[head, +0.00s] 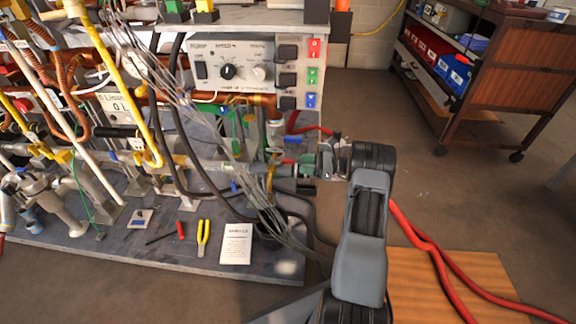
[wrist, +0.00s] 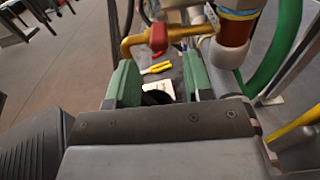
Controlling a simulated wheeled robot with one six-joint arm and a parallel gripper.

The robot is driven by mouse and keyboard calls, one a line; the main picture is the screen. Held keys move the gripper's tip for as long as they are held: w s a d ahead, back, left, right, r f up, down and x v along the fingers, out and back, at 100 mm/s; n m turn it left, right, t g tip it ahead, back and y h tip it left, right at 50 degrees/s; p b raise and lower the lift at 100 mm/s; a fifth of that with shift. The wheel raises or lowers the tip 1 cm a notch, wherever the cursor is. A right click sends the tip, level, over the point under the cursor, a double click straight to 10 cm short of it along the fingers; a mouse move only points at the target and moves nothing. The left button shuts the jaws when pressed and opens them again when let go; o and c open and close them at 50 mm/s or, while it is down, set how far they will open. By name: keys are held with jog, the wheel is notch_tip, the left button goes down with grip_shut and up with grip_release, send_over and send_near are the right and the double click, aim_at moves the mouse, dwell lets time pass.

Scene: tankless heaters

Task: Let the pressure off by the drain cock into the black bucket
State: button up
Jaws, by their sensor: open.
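My gripper (head: 313,163) reaches in from the right to the pipework below the grey control box. In the wrist view its two green-padded fingers (wrist: 158,88) stand apart with nothing held between them. A yellow-brass cock with a red part (wrist: 158,38), which looks like the drain cock, lies just beyond the fingertips, beside a copper pipe. I cannot tell whether it is open or shut. A dark round thing, possibly the black bucket (head: 268,226), is mostly hidden behind cables in the head view. A black shape (wrist: 157,97) also shows low between the fingers.
Grey wires and black hoses hang close left of my gripper. The control box (head: 235,70) is above it. Yellow-handled pliers (head: 203,236) and a printed card (head: 236,243) lie on the grey base. A brown cart (head: 500,75) stands back right; floor before it is clear.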

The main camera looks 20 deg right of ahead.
aim_at(288, 163)
jog(key=b+x, duration=0.1)
jog(key=x, duration=0.5)
jog(key=shift+w+a+b, duration=0.2)
jog(key=shift+a+b, duration=0.1)
jog(key=shift+a, duration=0.05)
jog(key=shift+c, duration=0.3)
grip_shut()
